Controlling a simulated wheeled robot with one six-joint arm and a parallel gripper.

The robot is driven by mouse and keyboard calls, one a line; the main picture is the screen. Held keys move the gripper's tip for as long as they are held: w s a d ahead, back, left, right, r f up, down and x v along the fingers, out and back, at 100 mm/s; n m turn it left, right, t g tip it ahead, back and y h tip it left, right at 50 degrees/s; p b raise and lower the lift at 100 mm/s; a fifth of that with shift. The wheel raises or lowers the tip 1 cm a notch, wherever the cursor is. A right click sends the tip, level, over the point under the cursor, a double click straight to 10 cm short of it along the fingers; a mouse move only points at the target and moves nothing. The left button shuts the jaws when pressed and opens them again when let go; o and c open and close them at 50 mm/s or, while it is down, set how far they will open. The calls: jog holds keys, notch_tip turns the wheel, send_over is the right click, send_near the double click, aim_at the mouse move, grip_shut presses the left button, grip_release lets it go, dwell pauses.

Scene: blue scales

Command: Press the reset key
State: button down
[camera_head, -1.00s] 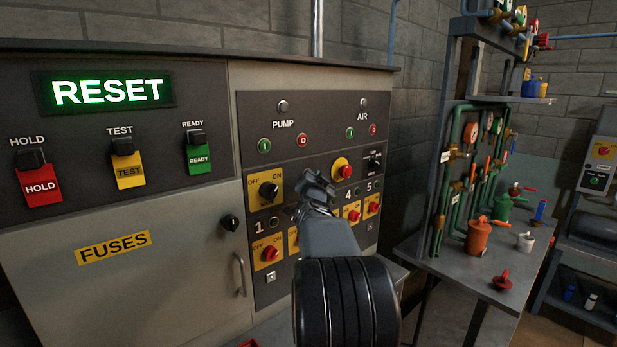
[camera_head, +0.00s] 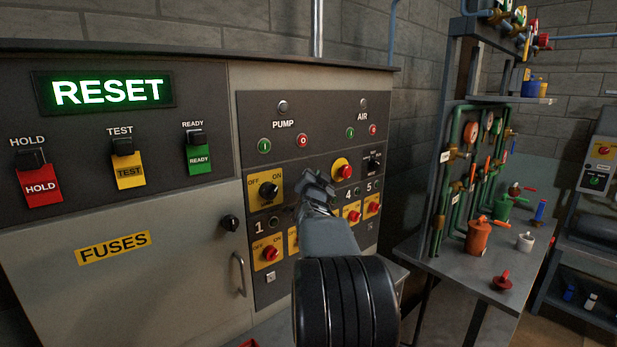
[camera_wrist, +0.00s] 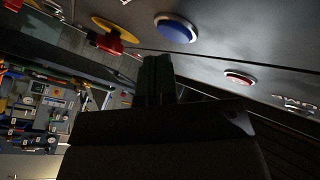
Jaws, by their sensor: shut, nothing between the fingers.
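A green-lit display (camera_head: 107,91) on the panel reads RESET. My gripper (camera_head: 316,184) is shut and empty, in front of the control panel (camera_head: 258,106) below the PUMP buttons. In the wrist view its fingertips (camera_wrist: 158,62) point up toward a round blue button (camera_wrist: 177,28) with a pale ring and appear apart from it. I see no label on this button, so I cannot tell if it is the reset key. My gripper seems to hide it in the head view.
A red mushroom button on a yellow plate (camera_head: 342,170) is close right of my gripper. A black OFF/ON rotary switch (camera_head: 268,190) is close left. Red rotary switches (camera_head: 270,253) sit lower. A bench with pipes and valves (camera_head: 480,262) stands at right.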

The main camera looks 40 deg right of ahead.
jog(key=shift+w, duration=0.15)
jog(key=shift+w, duration=0.2)
jog(key=shift+w, duration=0.4)
dwell(0.7)
jog(key=shift+s+f, duration=0.1)
jog(key=shift+s, duration=0.1)
jog(key=shift+s+b, duration=0.15)
jog(key=shift+b, duration=0.15)
jog(key=shift+s+b, duration=0.35)
jog(key=shift+s, duration=0.1)
